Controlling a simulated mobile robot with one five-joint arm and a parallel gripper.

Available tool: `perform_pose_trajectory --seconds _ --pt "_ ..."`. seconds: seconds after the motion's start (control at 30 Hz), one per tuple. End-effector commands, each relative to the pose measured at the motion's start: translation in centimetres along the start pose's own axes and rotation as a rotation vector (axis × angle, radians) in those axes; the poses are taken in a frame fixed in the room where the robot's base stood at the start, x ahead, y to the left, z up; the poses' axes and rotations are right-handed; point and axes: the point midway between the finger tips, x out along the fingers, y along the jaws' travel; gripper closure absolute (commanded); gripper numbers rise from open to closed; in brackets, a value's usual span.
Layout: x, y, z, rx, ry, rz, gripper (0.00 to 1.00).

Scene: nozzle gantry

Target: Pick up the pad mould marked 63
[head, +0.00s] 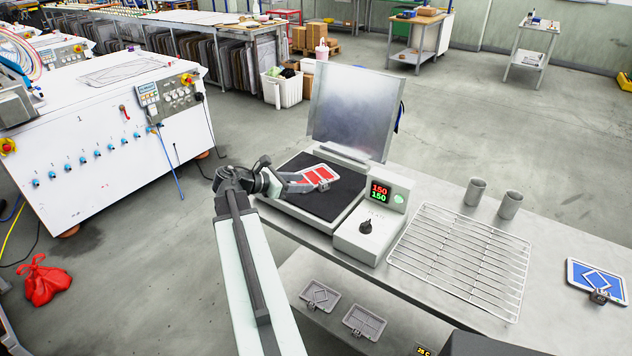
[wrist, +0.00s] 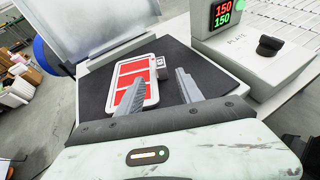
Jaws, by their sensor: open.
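A pad mould with red filling in a pale frame (head: 321,173) lies on the dark plate of the heated press; it also shows in the wrist view (wrist: 136,72). A small grey tab (wrist: 161,62) is on its right edge. I cannot read a number on it. My gripper (head: 305,182) is open above the plate at the near side of this mould. In the wrist view its fingers (wrist: 160,77) are spread, the left one overlapping the mould in the picture; I cannot tell whether they touch. A blue-filled mould (head: 594,279) lies at the right of the table.
Two grey, empty-looking moulds (head: 320,296) (head: 364,322) lie on a lower shelf. The press lid (head: 356,110) stands raised behind the plate. A control box (head: 372,228) reading 150 over 150 is right of it. A wire rack (head: 462,258) and two metal cups (head: 475,192) (head: 510,205) stand further right.

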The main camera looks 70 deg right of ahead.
Motion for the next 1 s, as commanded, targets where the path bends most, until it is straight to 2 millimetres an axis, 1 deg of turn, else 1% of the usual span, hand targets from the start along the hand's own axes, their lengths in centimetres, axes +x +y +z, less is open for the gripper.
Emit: perform_pose_trajectory --seconds 0.07,0.17,0.33,0.47,0.53,0.67,0.7,0.8,1.0 --pt "0.4 -0.2 0.4 -0.014 -0.009 -0.005 0.56" --pt "0.8 -0.1 0.3 -0.013 -0.009 -0.005 0.56" --pt "2.9 -0.2 0.2 -0.012 -0.008 -0.006 0.56" --pt "3.1 -0.1 0.3 -0.012 -0.007 -0.004 0.56" --pt "3.8 -0.2 0.2 -0.011 -0.007 -0.005 0.56" --pt "6.0 -0.2 0.2 -0.01 -0.007 -0.006 0.56" --pt "6.8 -0.2 0.2 -0.009 -0.007 -0.008 0.56" --pt "8.1 -0.2 0.3 -0.01 -0.006 -0.005 0.56" --pt "8.2 -0.3 0.6 -0.011 -0.006 -0.005 0.56"
